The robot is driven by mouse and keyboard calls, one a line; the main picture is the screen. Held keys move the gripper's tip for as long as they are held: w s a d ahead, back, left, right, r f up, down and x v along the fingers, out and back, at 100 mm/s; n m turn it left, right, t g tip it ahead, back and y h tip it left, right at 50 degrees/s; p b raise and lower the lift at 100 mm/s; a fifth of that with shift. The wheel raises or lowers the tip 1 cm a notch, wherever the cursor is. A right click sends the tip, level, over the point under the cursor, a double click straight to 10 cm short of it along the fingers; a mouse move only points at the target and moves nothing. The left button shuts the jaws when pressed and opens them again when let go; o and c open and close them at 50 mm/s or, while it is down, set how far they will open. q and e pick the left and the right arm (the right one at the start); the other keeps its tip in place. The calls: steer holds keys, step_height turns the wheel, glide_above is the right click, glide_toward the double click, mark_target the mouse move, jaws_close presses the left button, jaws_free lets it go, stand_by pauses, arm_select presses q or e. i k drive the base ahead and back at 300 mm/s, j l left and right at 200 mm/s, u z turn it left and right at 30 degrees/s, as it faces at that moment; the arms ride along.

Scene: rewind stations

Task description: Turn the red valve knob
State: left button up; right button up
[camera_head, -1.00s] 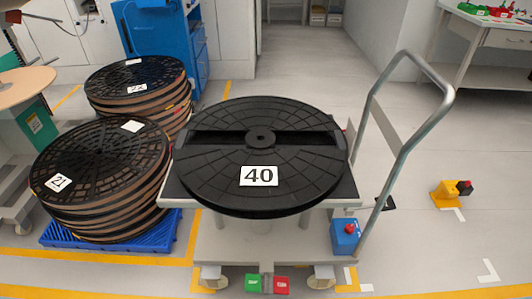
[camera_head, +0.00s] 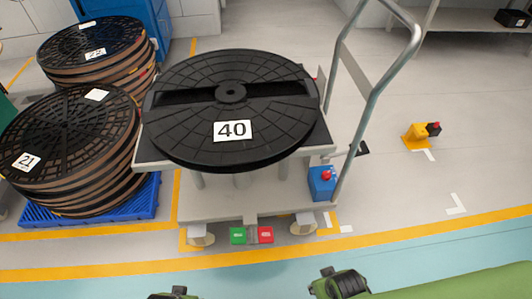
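A small red knob (camera_head: 326,175) sits on top of a blue box (camera_head: 321,187) at the right side of a grey wheeled cart (camera_head: 215,207). It is in plain sight, and nothing touches it. Green and black parts of my arms show at the bottom edge, well in front of the cart. No gripper fingers can be made out there.
A large black reel marked 40 (camera_head: 200,135) lies flat on the cart, below a tall grey handle (camera_head: 372,100). Stacked reels (camera_head: 70,145) stand on a blue pallet (camera_head: 120,207) at left. A yellow block (camera_head: 415,137) with a red cap stands at right. Floor around it is clear.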

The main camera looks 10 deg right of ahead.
mark_target(326, 175)
steer(key=u, duration=0.45)
steer(key=l+u, duration=0.7)
steer(key=l, duration=0.15)
steer(key=l+u, duration=0.35)
steer(key=k+l, duration=0.05)
